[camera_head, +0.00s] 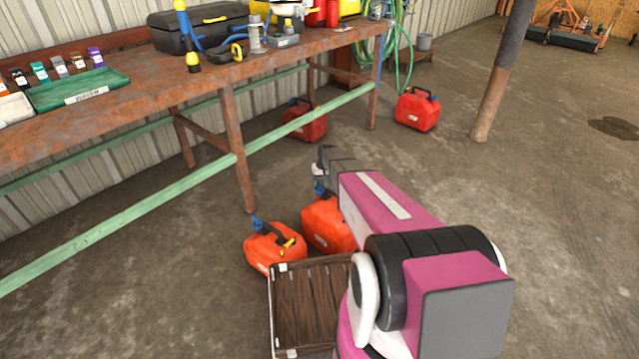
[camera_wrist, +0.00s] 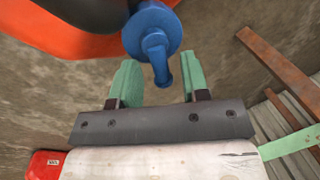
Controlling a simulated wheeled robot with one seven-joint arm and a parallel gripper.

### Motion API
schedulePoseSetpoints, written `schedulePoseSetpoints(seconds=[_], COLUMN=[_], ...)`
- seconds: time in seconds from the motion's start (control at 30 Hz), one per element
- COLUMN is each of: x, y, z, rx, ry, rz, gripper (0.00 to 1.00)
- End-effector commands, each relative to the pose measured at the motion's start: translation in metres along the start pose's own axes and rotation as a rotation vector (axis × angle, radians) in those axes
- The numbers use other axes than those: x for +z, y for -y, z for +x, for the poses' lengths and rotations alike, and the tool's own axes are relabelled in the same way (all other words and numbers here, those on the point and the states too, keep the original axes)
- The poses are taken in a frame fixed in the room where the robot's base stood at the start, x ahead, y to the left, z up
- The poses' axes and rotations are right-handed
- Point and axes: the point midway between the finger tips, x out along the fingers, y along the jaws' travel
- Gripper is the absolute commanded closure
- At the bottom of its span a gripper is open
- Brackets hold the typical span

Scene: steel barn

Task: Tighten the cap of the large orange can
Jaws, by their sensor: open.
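The large orange can (camera_head: 327,224) stands on the floor just behind the wooden crate, partly hidden by my arm. Its blue cap (camera_head: 319,187) shows just below my gripper (camera_head: 322,166). In the wrist view, the blue cap (camera_wrist: 150,28) with its narrow spout lies ahead of my gripper (camera_wrist: 158,72), with the spout pointing between the two green fingers. The fingers are open, with a gap on both sides of the spout. Part of the orange can body (camera_wrist: 60,35) fills the upper left. Contact between fingers and cap cannot be told.
A smaller orange can (camera_head: 274,250) with a blue cap stands to the left, close by. A wooden crate (camera_head: 274,310) is in front. The workbench (camera_head: 130,93) stands behind, with a green rail (camera_head: 190,180). Red cans (camera_head: 417,110) (camera_head: 304,122) stand farther back. The floor at right is clear.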

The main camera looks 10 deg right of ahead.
Motion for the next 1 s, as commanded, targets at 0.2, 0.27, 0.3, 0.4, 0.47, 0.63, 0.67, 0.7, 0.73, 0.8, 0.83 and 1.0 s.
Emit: schedulePoseSetpoints(seconds=[0.2, 0.27, 0.3, 0.4, 0.47, 0.63, 0.67, 0.7, 0.73, 0.8, 0.83, 1.0], x=[0.0000, 0.0000, 0.0000, 0.0000, 0.0000, 0.0003, 0.0003, 0.0005, 0.0006, 0.0009, 0.0011, 0.0021], y=[0.0001, 0.0000, 0.0000, 0.0001, 0.0001, -0.0001, -0.0002, -0.0004, -0.0006, -0.0012, -0.0015, -0.0040], z=[0.0005, 0.0004, 0.0004, 0.0004, 0.0003, 0.0001, 0.0000, -0.0001, -0.0001, -0.0004, -0.0005, -0.0012], rx=[0.000, 0.000, 0.000, 0.000, 0.000, 0.000, 0.000, 0.000, -0.001, -0.001, -0.001, -0.001], ry=[0.000, 0.000, 0.000, 0.000, 0.000, -0.002, -0.003, -0.004, -0.006, -0.011, -0.014, -0.036], rz=[0.000, 0.000, 0.000, 0.000, 0.000, 0.010, 0.014, 0.023, 0.031, 0.057, 0.072, 0.181], gripper=[0.58, 0.64, 0.77, 1.00, 1.00, 1.00, 1.00, 1.00, 1.00, 1.00, 1.00, 1.00])
